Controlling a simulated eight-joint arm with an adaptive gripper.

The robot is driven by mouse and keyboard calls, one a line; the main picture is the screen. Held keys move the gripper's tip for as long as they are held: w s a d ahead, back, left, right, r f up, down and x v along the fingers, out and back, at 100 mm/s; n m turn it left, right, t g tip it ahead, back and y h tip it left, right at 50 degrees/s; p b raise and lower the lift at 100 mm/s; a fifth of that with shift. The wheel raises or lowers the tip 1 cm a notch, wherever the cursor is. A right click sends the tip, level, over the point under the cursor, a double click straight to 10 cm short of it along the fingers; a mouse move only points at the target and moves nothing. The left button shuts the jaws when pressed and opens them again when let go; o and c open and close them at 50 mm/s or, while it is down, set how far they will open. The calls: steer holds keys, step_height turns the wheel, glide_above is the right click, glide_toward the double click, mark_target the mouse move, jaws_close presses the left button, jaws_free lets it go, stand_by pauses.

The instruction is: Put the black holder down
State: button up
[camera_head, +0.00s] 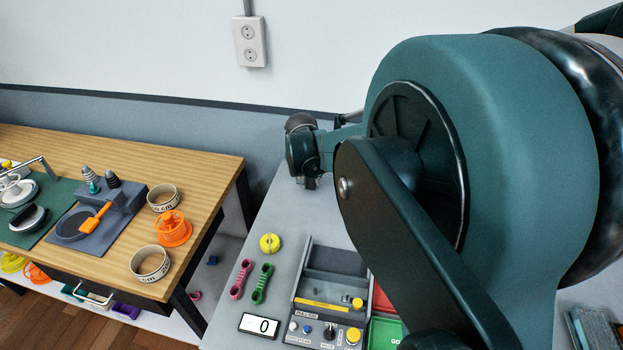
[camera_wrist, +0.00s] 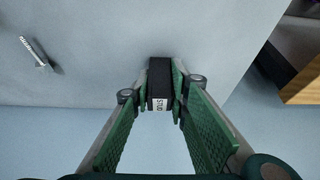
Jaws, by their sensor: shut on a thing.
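The black holder (camera_wrist: 160,78) is a small dark block with a white printed label on its near end. It is in the upper middle of the wrist view. My gripper (camera_wrist: 161,97) is shut on it, with a green ridged pad against each side. Behind it in that view is a plain grey surface (camera_wrist: 90,70). I cannot tell whether the holder touches this surface or hangs clear of it. In the head view my arm covers much of the right side, and I cannot make out the holder there.
A metal screw-like piece (camera_wrist: 36,52) is on the grey surface in the wrist view. In the head view, a grey bench (camera_head: 225,318) carries a yellow ring (camera_head: 269,243), pink and green wrenches and a control box (camera_head: 325,325). A wooden table (camera_head: 215,165) with several items stands left.

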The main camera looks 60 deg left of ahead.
steer(key=shift+f, duration=0.15)
steer(key=o, duration=0.9)
steer(key=shift+o, duration=0.2)
steer(key=p+v, duration=0.2)
steer(key=v, duration=1)
